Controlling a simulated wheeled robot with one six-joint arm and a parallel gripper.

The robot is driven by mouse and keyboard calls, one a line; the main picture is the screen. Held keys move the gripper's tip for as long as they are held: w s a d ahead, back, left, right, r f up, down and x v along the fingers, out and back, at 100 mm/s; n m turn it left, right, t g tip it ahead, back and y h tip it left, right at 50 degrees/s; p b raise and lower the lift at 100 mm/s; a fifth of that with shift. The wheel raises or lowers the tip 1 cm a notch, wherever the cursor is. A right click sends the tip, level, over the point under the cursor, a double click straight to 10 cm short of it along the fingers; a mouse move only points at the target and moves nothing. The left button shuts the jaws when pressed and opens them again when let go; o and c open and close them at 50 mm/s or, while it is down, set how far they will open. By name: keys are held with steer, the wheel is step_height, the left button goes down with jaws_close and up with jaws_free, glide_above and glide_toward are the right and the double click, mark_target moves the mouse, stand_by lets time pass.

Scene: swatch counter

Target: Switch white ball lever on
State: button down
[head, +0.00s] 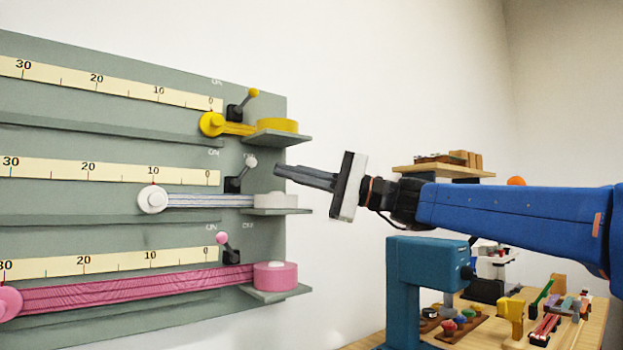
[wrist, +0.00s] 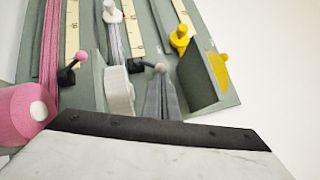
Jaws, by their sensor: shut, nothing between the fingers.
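The white ball lever (head: 250,160) stands on its dark base on the grey-green board, in the middle row. It tilts up and to the right, away from the ON mark on its left. My gripper (head: 277,171) is shut and empty, its fingertips just right of the white ball. In the wrist view the shut fingers (wrist: 162,85) point at the white ball (wrist: 160,67), which shows right at their tips. I cannot tell whether they touch.
The yellow ball lever (head: 253,92) above tilts right; the pink ball lever (head: 222,238) below tilts left. A white roll (head: 275,201) sits on a small shelf just below my fingertips. A teal machine (head: 415,275) stands on the bench at right.

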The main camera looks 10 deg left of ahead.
mark_target(255, 160)
steer(key=shift+x, duration=1.85)
steer(key=shift+s+a+r+n+h, duration=0.1)
steer(key=shift+s+r+n+h, duration=0.1)
steer(key=shift+r+n+h, duration=0.3)
steer(key=shift+s+a+r+n, duration=0.1)
steer(key=shift+r+n, duration=0.05)
steer(key=shift+n, duration=0.35)
steer(key=shift+s+a+r+n+h, duration=0.15)
steer(key=shift+r+n+h, duration=0.05)
steer(key=shift+n+h, duration=0.25)
steer(key=shift+s+a+r+n+h, duration=0.15)
steer(key=shift+s+r+n+h, duration=0.15)
steer(key=shift+h, duration=0.25)
steer(key=shift+s+a+r, duration=0.55)
steer(key=shift+s+a, duration=0.15)
steer(key=w+d, duration=0.1)
steer(key=d, duration=1.6)
steer(key=shift+w+r, duration=0.2)
steer(key=shift+w, duration=0.1)
steer(key=shift+d, duration=0.15)
